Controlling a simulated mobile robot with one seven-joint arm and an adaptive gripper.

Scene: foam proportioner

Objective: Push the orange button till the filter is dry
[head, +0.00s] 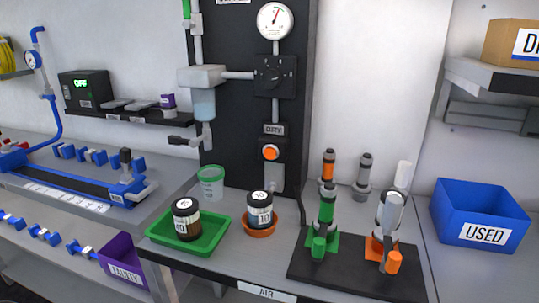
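The round orange button (271,153) sits on a grey box on the black upright panel (240,140), under a label reading DRY (273,129). The filter (203,104) is a grey head with a translucent bluish bowl below it, to the upper left of the button. I cannot tell how much water is in the bowl. A drain valve with a dark handle (182,141) hangs below it. A round gauge (275,21) with a red needle is at the panel's top. My gripper is not in view, and nothing touches the button.
Below the panel stand a green-tinted cup (210,183), a green tray (161,232) with a dark jar (187,219), and another jar (260,209) on an orange dish. Nozzles on a black mat (310,272) and a blue USED bin (481,213) are at right.

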